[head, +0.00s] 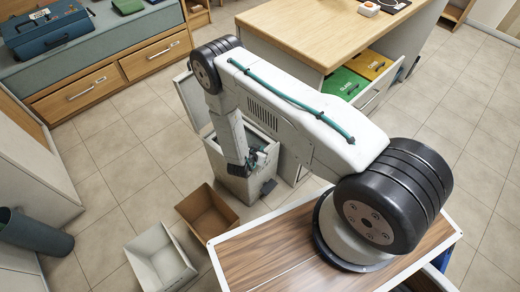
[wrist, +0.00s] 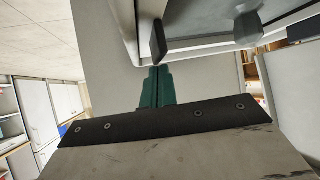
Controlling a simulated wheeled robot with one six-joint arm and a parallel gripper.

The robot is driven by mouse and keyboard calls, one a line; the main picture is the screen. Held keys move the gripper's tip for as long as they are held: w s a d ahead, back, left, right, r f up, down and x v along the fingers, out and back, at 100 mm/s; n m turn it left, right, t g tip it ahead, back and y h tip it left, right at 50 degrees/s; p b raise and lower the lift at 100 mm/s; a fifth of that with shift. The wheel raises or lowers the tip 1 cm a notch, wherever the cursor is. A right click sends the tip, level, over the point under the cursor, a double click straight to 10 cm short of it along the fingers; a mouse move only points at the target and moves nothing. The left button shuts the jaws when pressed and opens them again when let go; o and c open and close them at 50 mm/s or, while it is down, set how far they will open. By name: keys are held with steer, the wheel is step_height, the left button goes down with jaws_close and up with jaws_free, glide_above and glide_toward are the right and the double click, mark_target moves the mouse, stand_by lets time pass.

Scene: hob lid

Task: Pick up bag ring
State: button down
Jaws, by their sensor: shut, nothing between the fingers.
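A grey bin (head: 235,180) stands on the floor with its pale lid (head: 190,100) raised. My arm and gripper cover much of its top, and I cannot pick out the bag ring for certain in the head view. My gripper (head: 257,158) is at the bin's near upper side, partly hidden by the arm. In the wrist view its teal fingers (wrist: 155,86) are together with nothing between them. A pale frame (wrist: 200,46) with a dark tab (wrist: 158,40) lies just beyond the fingertips; I cannot tell whether it is the bag ring.
A brown open box (head: 207,210) and a white open box (head: 160,260) stand on the floor near the bin. A wooden-topped counter (head: 300,35) has an open drawer with green and yellow lids (head: 345,82). Tiled floor is free at the left.

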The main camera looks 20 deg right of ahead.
steer(key=s+a, duration=0.4)
steer(key=shift+f, duration=0.3)
steer(key=shift+w+r, duration=0.15)
steer(key=shift+r, duration=0.65)
steer(key=s+a, duration=0.7)
steer(key=a, duration=0.2)
steer(key=w+d, duration=0.3)
steer(key=d, duration=0.1)
steer(key=w+d, duration=0.4)
steer(key=d, duration=0.1)
steer(key=w+d, duration=0.3)
steer(key=d, duration=0.2)
steer(key=shift+w+r, duration=0.1)
steer(key=shift+w, duration=0.2)
steer(key=shift+a+f, duration=0.1)
steer(key=shift+f, duration=0.65)
